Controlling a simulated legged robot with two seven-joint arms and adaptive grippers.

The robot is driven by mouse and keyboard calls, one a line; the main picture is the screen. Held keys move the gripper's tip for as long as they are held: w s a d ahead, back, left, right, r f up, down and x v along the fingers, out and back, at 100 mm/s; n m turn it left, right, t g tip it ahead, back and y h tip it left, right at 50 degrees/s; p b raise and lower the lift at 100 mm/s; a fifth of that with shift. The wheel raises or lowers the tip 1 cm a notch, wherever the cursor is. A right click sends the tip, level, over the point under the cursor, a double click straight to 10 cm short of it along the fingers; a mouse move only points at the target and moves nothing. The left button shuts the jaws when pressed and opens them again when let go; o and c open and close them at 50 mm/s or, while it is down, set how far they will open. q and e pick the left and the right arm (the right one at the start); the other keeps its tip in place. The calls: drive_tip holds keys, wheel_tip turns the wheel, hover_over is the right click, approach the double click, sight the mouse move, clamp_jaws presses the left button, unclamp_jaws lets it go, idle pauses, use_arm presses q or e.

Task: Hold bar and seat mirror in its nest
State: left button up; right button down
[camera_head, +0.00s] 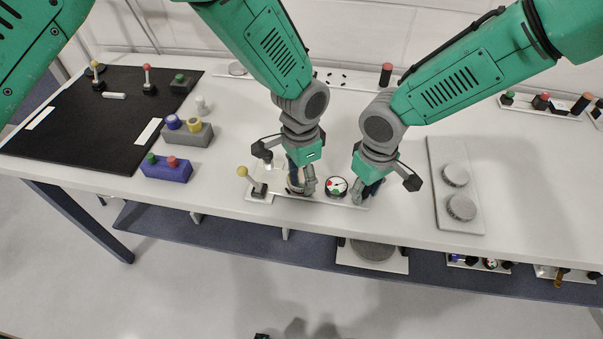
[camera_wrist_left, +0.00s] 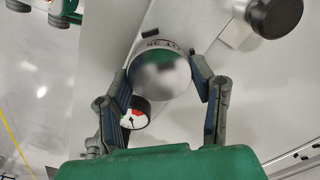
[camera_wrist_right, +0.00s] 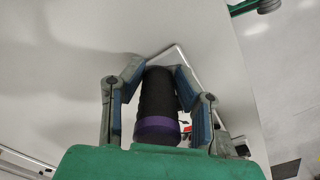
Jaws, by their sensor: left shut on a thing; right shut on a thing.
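The white fixture plate (camera_head: 318,201) lies near the table's front edge, with a round dial gauge (camera_head: 336,187) on it. My left gripper (camera_head: 299,187) is over its left part, shut on the round, shiny mirror (camera_wrist_left: 160,76). A rim with dark markings shows along the mirror's far edge. I cannot tell whether the mirror sits fully in its nest. The gauge also shows by the left finger in the left wrist view (camera_wrist_left: 136,114). My right gripper (camera_head: 369,187), at the plate's right end, is shut on the dark bar (camera_wrist_right: 158,95), which has a purple band.
A yellow-knobbed lever (camera_head: 243,171) stands left of my left gripper. Blue (camera_head: 165,171) and grey (camera_head: 187,134) button boxes are further left, near a black mat (camera_head: 95,130). A plate with two round discs (camera_head: 450,205) lies to the right. The table between is clear.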

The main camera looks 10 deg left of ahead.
use_arm(q)
drive_tip(key=shift+f, duration=0.35)
drive_tip(key=shift+r, duration=0.35)
drive_tip(key=shift+a, duration=0.1)
idle(0.6)
drive_tip(key=shift+f, duration=0.4)
idle(1.0)
drive_tip(key=shift+w+r, duration=0.1)
drive_tip(key=shift+r, duration=0.3)
idle(0.5)
use_arm(e)
drive_tip(key=c, duration=1.1)
unclamp_jaws()
drive_tip(key=shift+c, duration=0.2)
